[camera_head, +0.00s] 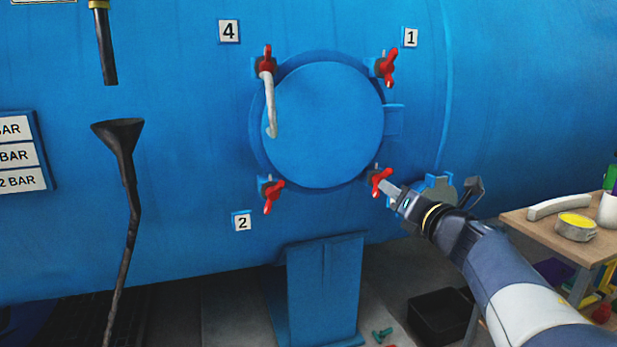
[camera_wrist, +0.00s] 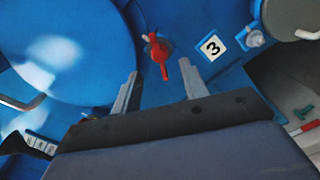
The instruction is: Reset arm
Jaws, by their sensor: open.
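My gripper (camera_head: 391,192) reaches in from the lower right, near the lower right red wing handle (camera_head: 381,182) of the round blue hatch (camera_head: 325,125). In the wrist view my gripper (camera_wrist: 162,85) is open, its two fingers apart. The red handle (camera_wrist: 160,55) shows just beyond and between the fingertips, beside the label 3 (camera_wrist: 212,45). I cannot tell whether a finger touches it. Nothing is held between the fingers.
Other red handles stand at the hatch's upper left (camera_head: 266,62), upper right (camera_head: 388,68) and lower left (camera_head: 272,193). A wooden table (camera_head: 535,228) is at right, a black crate (camera_head: 440,317) on the floor. A dark funnel (camera_head: 118,135) stands at left.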

